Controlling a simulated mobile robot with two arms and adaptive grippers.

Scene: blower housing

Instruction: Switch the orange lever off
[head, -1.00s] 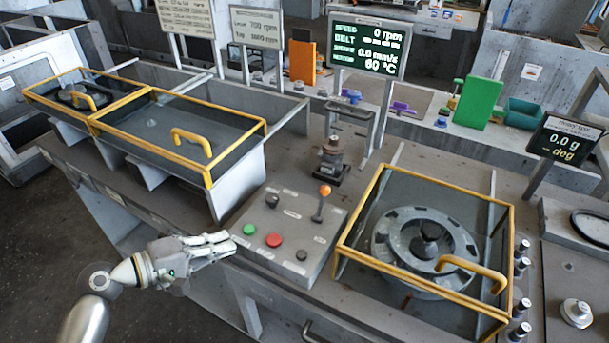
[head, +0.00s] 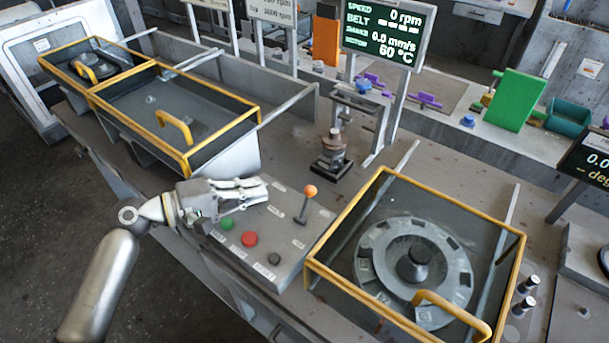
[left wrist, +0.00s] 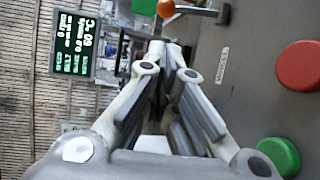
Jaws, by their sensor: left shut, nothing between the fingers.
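The orange lever (head: 309,192) is a ball-topped metal stick standing on the sloped grey control box (head: 285,262). Its orange ball (left wrist: 166,8) also shows at the top of the left wrist view, beyond the fingertips. My left gripper (head: 264,188) is shut and empty, above the back left part of the box. Its fingertips are to the left of the lever, apart from it. In the left wrist view the closed fingers (left wrist: 172,48) point toward the lever side. My right gripper is not in view.
A green button (head: 226,223), a red button (head: 250,239) and a dark knob (head: 274,259) sit on the box near my gripper. A yellow-framed cover (head: 315,263) stands to the right. A metal fixture (head: 332,150) stands behind the lever. A display (head: 388,32) reads 0 rpm.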

